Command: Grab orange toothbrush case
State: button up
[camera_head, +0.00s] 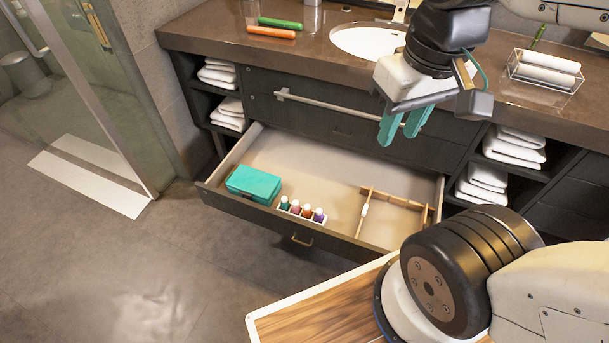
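The orange toothbrush case (271,32) lies flat on the brown vanity counter, towards its left end. A similar green case (280,22) lies just behind it, nearly parallel. My gripper (400,131) has teal fingers pointing down, with a gap between them and nothing held. It appears in front of the counter's front edge and above the open drawer, well to the right of the orange case and apart from it.
The open drawer (215,196) holds a teal box (254,185), several small bottles (302,209) and a wooden item (394,199). A sink (368,40) and a clear towel tray (545,72) are right of the cases. A glass door (95,90) stands left.

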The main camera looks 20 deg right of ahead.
aim_at(278, 33)
jog(key=u, duration=1.4)
jog(key=i, duration=3.75)
jog(key=z, duration=3.65)
jog(key=i, duration=0.45)
jog(key=u, duration=0.15)
